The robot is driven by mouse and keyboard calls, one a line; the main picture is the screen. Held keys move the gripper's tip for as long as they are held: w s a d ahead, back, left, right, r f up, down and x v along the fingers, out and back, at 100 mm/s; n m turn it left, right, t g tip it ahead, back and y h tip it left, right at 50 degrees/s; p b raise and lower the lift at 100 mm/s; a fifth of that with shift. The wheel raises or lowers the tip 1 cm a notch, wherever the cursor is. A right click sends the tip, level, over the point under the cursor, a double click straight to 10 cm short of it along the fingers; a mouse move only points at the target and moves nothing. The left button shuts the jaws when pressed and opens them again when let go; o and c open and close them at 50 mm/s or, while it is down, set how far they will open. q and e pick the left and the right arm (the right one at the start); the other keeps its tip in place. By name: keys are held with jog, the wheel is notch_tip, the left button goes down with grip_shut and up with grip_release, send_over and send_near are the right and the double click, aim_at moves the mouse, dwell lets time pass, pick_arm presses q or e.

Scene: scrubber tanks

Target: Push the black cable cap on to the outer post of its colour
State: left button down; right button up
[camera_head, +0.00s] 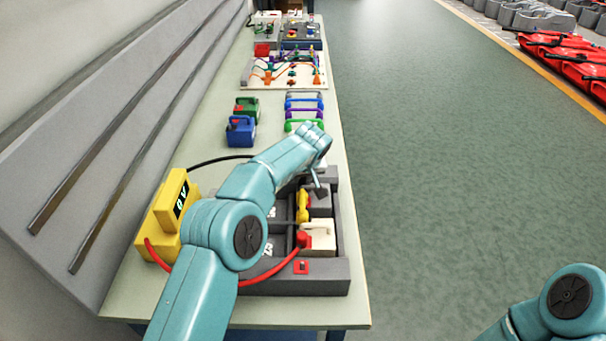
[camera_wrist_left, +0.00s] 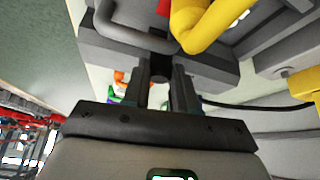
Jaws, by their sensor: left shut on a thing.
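My left gripper (camera_head: 318,189) is over the far right part of the dark grey tray (camera_head: 340,225), pointing down. In the left wrist view its fingers (camera_wrist_left: 162,76) are shut on a small black piece, the black cable cap (camera_wrist_left: 160,66). The black cable (camera_head: 215,160) runs from the yellow charger box (camera_head: 165,212) and passes behind my arm. It also shows in the left wrist view (camera_wrist_left: 250,105). The cap sits close to the tray's edge; whether it touches a post is hidden. My right arm shows at lower right, its gripper out of view.
A red cable (camera_head: 265,276) ends in a red cap (camera_head: 303,239) by a white block (camera_head: 320,236). A red square (camera_head: 302,267) marks the tray's near edge. A yellow link (camera_head: 302,206) lies inside the tray. Blue (camera_head: 240,132) and green (camera_head: 246,108) boxes stand beyond.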

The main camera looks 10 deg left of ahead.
pick_arm(q)
jog(key=shift+f+b, duration=0.35)
jog(key=shift+f, duration=0.15)
jog(key=shift+c, duration=1.7)
grip_release()
jog(key=shift+r, duration=0.1)
jog(key=shift+r, duration=0.1)
notch_tip(320, 180, up, 8)
jog(key=p, duration=0.6)
jog(key=shift+r, duration=0.2)
jog(key=shift+f, duration=0.1)
